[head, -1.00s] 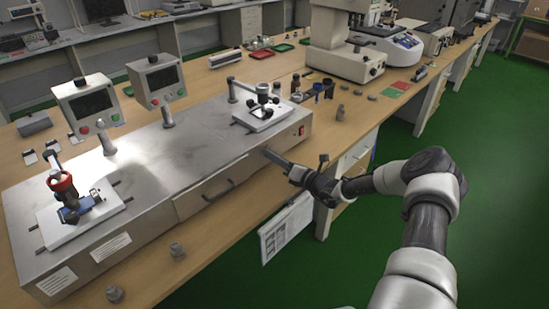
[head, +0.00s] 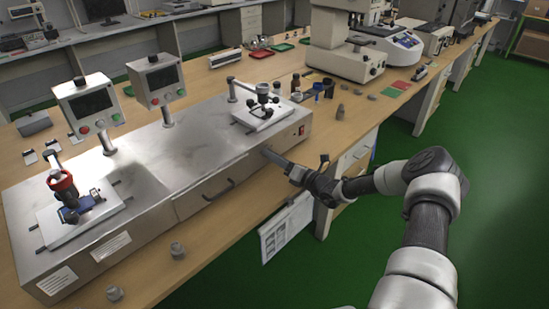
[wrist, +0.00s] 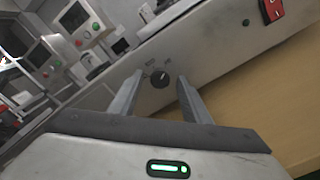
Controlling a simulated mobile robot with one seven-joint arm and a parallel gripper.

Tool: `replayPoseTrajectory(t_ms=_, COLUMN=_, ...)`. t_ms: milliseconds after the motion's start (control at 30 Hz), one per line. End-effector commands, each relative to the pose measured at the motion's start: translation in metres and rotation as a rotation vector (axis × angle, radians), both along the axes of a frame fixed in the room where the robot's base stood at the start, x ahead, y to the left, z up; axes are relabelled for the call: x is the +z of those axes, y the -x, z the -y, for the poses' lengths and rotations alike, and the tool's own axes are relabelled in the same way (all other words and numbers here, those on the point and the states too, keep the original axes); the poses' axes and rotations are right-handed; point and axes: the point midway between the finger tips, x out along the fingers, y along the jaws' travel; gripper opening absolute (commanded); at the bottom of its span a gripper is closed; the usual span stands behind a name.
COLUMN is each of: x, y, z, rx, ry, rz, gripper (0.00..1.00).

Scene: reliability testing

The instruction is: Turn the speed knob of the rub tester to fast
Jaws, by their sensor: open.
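The rub tester (head: 150,170) is a long metal machine on the wooden bench in the head view. Its speed knob (wrist: 160,78) is a small round black dial on the front panel in the wrist view, with faint markings beside it that are too small to read. My gripper (head: 268,152) is at the front right of the tester in the head view and hides the knob there. In the wrist view my gripper (wrist: 159,84) is open, its fingers on either side of the knob in the picture. I cannot tell whether they touch it.
A red switch (wrist: 270,10) is right of the knob on the panel. A drawer with a handle (head: 218,190) is left of my gripper. Two small grey weights (head: 177,250) stand on the bench in front. Two control boxes (head: 155,78) rise behind.

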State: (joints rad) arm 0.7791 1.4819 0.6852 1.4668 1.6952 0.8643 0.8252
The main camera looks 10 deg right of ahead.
Motion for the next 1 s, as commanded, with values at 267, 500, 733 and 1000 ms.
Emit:
replayPoseTrajectory(t_ms=267, x=0.001, y=0.037, z=0.03, rx=-0.004, ry=0.002, rz=-0.001, gripper=0.43)
replayPoseTrajectory(t_ms=500, x=0.001, y=0.086, z=0.064, rx=-0.003, ry=0.002, rz=-0.002, gripper=0.43)
replayPoseTrajectory(t_ms=733, x=0.0, y=0.123, z=0.091, rx=-0.004, ry=0.001, rz=-0.002, gripper=0.43)
replayPoseTrajectory(t_ms=1000, x=0.0, y=0.139, z=0.101, rx=-0.001, ry=0.0, rz=-0.001, gripper=0.43)
